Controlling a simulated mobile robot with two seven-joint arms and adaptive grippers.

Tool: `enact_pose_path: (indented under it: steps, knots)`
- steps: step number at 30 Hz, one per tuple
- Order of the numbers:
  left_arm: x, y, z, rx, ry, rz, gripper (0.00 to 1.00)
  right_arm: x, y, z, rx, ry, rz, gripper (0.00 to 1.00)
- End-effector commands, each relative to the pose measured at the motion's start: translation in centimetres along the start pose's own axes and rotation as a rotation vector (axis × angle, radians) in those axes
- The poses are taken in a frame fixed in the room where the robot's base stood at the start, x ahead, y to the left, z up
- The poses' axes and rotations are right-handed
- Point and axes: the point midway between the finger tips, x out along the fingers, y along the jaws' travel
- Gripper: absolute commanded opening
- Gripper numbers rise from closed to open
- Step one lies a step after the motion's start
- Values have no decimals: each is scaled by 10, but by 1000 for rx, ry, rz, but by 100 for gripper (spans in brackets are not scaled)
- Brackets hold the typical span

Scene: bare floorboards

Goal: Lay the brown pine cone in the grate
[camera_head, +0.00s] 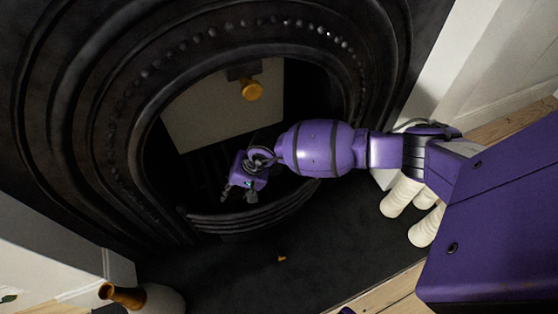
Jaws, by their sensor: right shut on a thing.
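The grate (255,217) is the dark, curved barred front low in the black fireplace opening. My right gripper (238,196) points down inside the opening, just above and behind the grate's front rail. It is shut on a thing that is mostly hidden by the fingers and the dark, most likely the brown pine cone. I cannot make out the cone clearly anywhere. My left gripper is not in view.
The black iron surround (120,100) arches closely around my right arm. A pale panel with an orange-brown knob (251,90) stands at the back. White cylinders (402,196) stand at the right. A pale vase (160,300) is at the lower left. The dark hearth (300,235) is mostly clear.

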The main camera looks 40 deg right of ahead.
Motion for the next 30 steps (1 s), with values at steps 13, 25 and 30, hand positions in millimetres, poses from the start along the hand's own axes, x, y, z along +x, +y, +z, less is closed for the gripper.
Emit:
enact_pose_path:
  steps: [13,25,30]
  knots:
    - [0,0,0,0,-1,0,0,8,1,-1,-1,1,-3,22]
    - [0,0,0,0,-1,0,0,8,2,-1,-1,1,-3,59]
    - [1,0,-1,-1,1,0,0,6,2,-1,-1,2,-2,59]
